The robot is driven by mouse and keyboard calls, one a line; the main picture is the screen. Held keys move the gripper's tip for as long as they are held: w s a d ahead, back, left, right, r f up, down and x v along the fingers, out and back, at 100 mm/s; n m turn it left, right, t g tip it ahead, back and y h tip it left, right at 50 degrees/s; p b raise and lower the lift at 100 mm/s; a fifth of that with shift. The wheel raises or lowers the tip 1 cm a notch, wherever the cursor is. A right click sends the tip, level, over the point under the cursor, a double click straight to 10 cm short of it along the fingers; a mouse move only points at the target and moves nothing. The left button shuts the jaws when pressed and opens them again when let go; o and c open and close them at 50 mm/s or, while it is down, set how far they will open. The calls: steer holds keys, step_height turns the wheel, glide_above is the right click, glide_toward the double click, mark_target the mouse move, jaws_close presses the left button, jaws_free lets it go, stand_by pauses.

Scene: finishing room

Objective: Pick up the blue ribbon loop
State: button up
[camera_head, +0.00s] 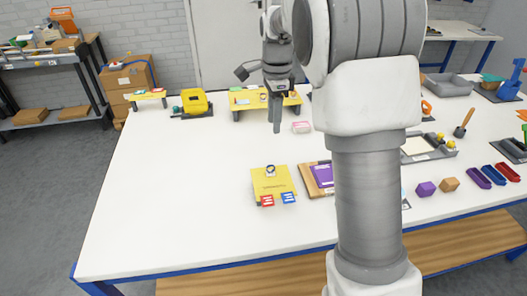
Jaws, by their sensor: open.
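I cannot make out a blue ribbon loop for certain. A small blue piece with white marks (288,197) lies at the front right corner of a yellow clipboard (270,184), beside a similar red piece (267,201); its exact form is too small to tell. My gripper (276,127) points down over the back middle of the white table, behind the clipboard. It is open, and nothing shows between its fingers. My arm hides part of the table right of the clipboard.
A wooden board with a purple item (322,175) lies right of the clipboard. A yellow rack (247,100) stands behind my gripper. A yellow bin (195,101) is at the back left. The table's left front is clear.

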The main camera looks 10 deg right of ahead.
steer(key=w+f, duration=0.1)
glide_above(271, 166)
steer(key=shift+m, duration=0.4)
steer(key=f, duration=1.2)
steer(key=shift+s+p, duration=0.2)
steer(key=shift+p, duration=0.15)
steer(key=shift+w+f+p, duration=0.15)
steer(key=shift+f+p, duration=0.1)
steer(key=shift+f, duration=1.15)
steer(key=shift+w+f+p, duration=0.1)
steer(key=shift+f+p, duration=0.1)
steer(key=shift+f, duration=1.15)
jaws_close()
